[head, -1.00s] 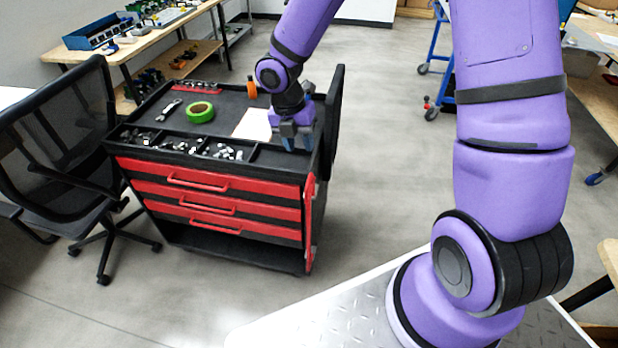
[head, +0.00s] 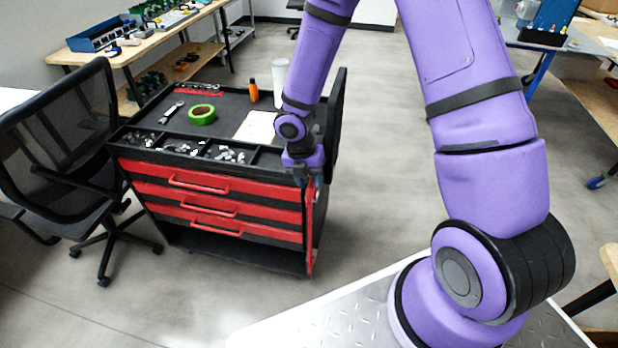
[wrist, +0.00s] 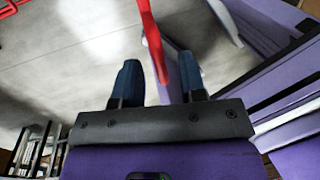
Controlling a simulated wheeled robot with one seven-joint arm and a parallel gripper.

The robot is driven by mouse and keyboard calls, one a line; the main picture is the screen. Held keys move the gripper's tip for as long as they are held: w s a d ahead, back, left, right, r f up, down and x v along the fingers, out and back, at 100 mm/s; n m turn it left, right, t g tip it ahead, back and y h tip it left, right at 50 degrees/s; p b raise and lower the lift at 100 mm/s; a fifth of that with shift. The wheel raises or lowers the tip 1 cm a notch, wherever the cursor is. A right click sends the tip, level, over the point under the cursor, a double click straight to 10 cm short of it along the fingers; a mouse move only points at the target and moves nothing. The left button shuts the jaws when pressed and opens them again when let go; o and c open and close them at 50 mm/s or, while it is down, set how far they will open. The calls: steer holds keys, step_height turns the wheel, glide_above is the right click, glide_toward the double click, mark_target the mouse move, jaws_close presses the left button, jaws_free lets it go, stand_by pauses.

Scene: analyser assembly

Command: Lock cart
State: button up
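The cart (head: 270,258) is a black tool cart with several red drawers, standing on the floor left of centre in the head view. A red upright bar (head: 309,225) runs down its front right edge. My gripper (head: 311,178) is at the cart's front right corner, by the top of this bar. In the wrist view, its two dark blue fingers (wrist: 159,75) are apart. A thin red bar (wrist: 152,40) shows ahead of and partly between them; I cannot tell whether they touch it. The bar's upper end is hidden by my gripper in the head view.
On the cart top lie a green tape roll (head: 202,114), an orange bottle (head: 253,91) and a white sheet (head: 257,127). A black office chair (head: 62,150) stands close at its left.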

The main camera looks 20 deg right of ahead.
jaws_close()
steer(key=shift+w, duration=0.1)
stand_by(0.3)
steer(key=w+m+y, duration=0.3)
steer(key=w+m, duration=0.4)
steer(key=m, duration=1.1)
steer(key=shift+w+a+g, duration=0.2)
steer(key=shift+a+g, duration=0.1)
stand_by(0.3)
